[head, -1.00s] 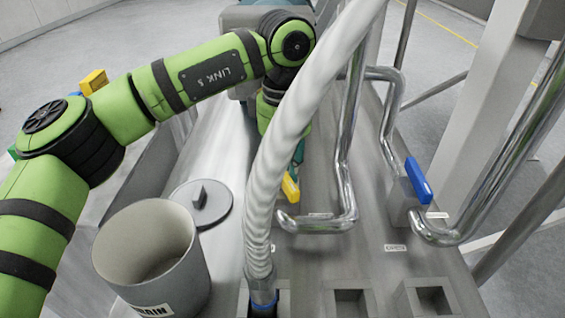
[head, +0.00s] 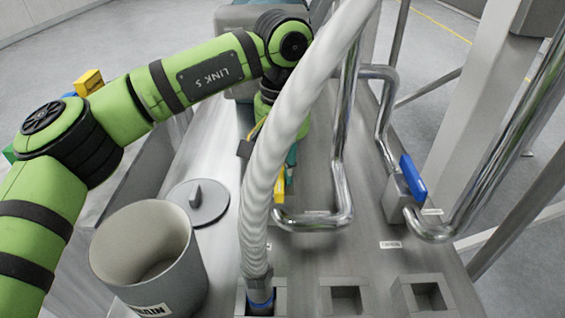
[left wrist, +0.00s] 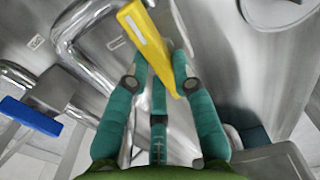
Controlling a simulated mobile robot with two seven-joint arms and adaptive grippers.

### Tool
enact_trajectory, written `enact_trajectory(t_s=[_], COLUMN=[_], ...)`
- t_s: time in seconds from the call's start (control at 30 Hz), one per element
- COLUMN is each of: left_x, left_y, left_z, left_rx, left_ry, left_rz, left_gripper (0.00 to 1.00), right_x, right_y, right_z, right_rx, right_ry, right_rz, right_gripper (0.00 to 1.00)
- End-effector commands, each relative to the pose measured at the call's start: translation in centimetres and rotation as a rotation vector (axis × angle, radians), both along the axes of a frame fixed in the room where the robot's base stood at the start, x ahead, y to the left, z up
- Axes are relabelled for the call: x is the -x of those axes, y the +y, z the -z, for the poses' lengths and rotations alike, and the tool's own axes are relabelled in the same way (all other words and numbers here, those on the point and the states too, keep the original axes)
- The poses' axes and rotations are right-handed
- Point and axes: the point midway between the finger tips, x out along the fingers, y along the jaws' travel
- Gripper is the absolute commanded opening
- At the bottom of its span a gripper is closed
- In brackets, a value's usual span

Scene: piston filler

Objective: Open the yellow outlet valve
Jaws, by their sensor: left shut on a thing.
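The yellow outlet valve handle (head: 280,186) shows in the head view just right of the white ribbed hose, by the bend of a steel pipe. In the left wrist view the yellow handle (left wrist: 147,42) is a long flat bar running slantwise between my teal fingers. My left gripper (left wrist: 158,64) is shut on this handle. In the head view the white hose (head: 272,170) hides most of the left gripper, with a bit of teal finger showing above the handle. The valve body is mostly hidden. My right gripper is in neither view.
A blue valve handle (head: 413,180) stands on a pipe to the right. A grey pot (head: 150,250) and a round lid (head: 198,203) are on the left of the steel bench. Square sockets (head: 346,297) line the front. Steel pipes (head: 340,150) rise close to the gripper.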

Motion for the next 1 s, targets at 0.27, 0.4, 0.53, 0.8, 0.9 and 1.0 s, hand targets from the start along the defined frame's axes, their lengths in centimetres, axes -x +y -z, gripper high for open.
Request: enact_trajectory(t_s=[0.27, 0.4, 0.53, 0.8, 0.9, 1.0], left_x=[0.2, 0.1, 0.1, 0.0, 0.0, 0.0], left_y=[0.0, 0.0, 0.0, -0.1, -0.1, -0.1], left_z=[0.3, 0.2, 0.1, -1.7, -3.6, -5.9], left_rx=[-0.003, -0.002, -0.001, 0.000, 0.000, 0.000], left_ry=[0.006, 0.005, 0.003, 0.000, -0.001, -0.002], left_rz=[0.006, 0.004, 0.003, 0.000, 0.000, 0.001], left_gripper=[0.37, 0.49, 0.49, 0.49, 0.49, 0.49], right_x=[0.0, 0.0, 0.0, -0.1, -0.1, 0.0], right_y=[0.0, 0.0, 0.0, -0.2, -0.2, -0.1], right_z=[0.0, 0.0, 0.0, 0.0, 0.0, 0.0], right_rx=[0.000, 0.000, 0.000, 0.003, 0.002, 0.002], right_ry=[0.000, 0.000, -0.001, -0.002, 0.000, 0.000], right_rz=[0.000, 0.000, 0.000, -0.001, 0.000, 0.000], right_gripper=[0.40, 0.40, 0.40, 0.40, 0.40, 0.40])
